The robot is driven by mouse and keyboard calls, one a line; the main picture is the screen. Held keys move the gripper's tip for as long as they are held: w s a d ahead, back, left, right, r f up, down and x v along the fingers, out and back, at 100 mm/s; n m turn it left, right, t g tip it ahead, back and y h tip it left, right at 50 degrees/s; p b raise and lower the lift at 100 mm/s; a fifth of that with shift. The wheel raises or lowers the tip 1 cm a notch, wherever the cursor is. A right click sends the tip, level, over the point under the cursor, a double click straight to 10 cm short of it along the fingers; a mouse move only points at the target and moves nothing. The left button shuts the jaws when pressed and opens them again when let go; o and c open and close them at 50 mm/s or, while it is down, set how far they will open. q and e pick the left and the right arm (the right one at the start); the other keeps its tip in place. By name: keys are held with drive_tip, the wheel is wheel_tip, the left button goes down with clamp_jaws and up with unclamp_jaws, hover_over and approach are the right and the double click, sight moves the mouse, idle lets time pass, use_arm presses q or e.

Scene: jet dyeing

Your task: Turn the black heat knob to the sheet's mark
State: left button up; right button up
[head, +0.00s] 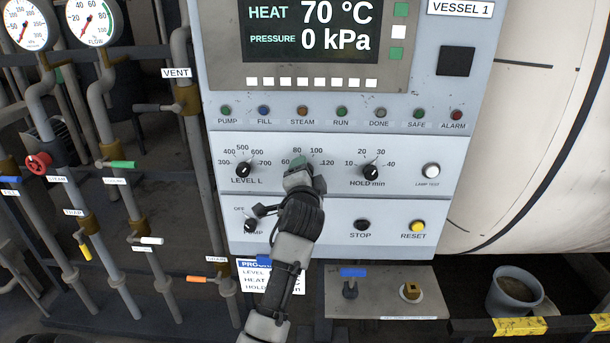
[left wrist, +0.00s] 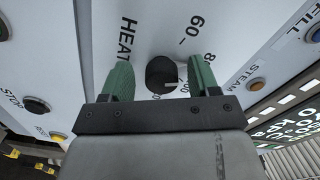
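The black heat knob (left wrist: 160,72) shows in the left wrist view under the word HEAT, with a pale pointer line on its face. My left gripper (left wrist: 161,66) is open, with one green finger on each side of the knob and a visible gap on both sides. In the head view my left gripper (head: 300,166) covers the knob and part of its scale; 60, 80, 100 and 120 are readable. The program sheet (head: 255,273) hangs below the panel; my arm hides its values. My right gripper is not in view.
The level knob (head: 244,170) and the hold knob (head: 371,172) flank the heat knob. A pump switch (head: 250,226), stop button (head: 362,225) and yellow reset button (head: 417,226) sit below. The display (head: 318,28) reads HEAT 70 °C and 0 kPa. Pipes and valves stand left.

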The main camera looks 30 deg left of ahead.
use_arm(q)
drive_tip(key=b+v, duration=0.1)
drive_tip(key=v, duration=1)
drive_tip(key=shift+b, duration=0.3)
drive_tip(key=shift+f, duration=0.1)
